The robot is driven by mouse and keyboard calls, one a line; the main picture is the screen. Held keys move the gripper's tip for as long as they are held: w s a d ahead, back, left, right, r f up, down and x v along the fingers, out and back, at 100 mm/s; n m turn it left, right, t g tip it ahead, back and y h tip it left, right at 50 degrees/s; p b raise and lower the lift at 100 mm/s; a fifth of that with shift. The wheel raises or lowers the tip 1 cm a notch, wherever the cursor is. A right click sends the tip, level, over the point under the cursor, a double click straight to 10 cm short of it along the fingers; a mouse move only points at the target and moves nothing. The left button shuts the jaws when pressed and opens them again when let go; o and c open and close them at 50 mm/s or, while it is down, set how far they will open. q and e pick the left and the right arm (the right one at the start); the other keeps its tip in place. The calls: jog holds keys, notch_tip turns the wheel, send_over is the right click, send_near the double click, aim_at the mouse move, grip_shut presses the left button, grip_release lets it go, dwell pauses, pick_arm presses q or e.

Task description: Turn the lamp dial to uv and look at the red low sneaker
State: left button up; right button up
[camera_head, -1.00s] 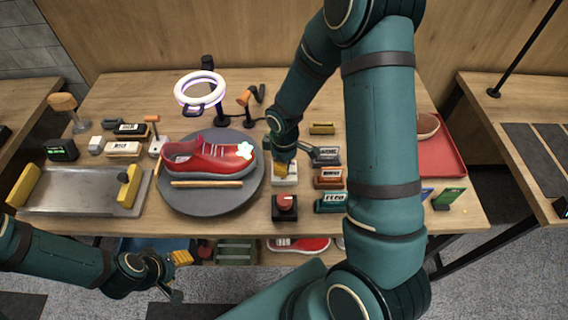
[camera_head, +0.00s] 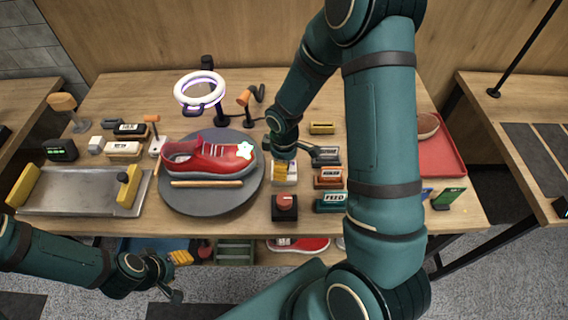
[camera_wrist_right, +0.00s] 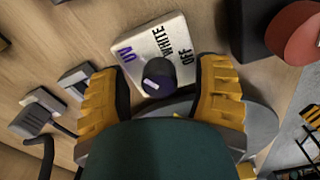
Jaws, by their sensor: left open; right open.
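The red low sneaker (camera_head: 212,156) stands on the round grey turntable (camera_head: 185,203), with a bright white, cyan-edged patch near its toe. The ring lamp (camera_head: 200,90) behind it is lit, whitish with a violet tint. In the right wrist view the white dial plate (camera_wrist_right: 140,50) reads UV, WHITE and OFF. Its dark knob (camera_wrist_right: 158,75) has a pale mark; which word it points at is unclear. My right gripper (camera_wrist_right: 160,110) is open, its yellow fingers apart on either side of the knob. My left gripper (camera_head: 180,272) is open and empty, low in front of the table.
A wooden stick (camera_head: 207,184) lies along the turntable's front. A red button box (camera_head: 285,207) stands just in front of the dial, with several labelled blocks to its right. A metal tray (camera_head: 75,200) is at left, a red tray (camera_head: 446,157) at right.

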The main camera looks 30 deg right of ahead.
jog(key=shift+r, duration=0.1)
notch_tip(320, 180, up, 12)
dwell(0.5)
dwell(0.5)
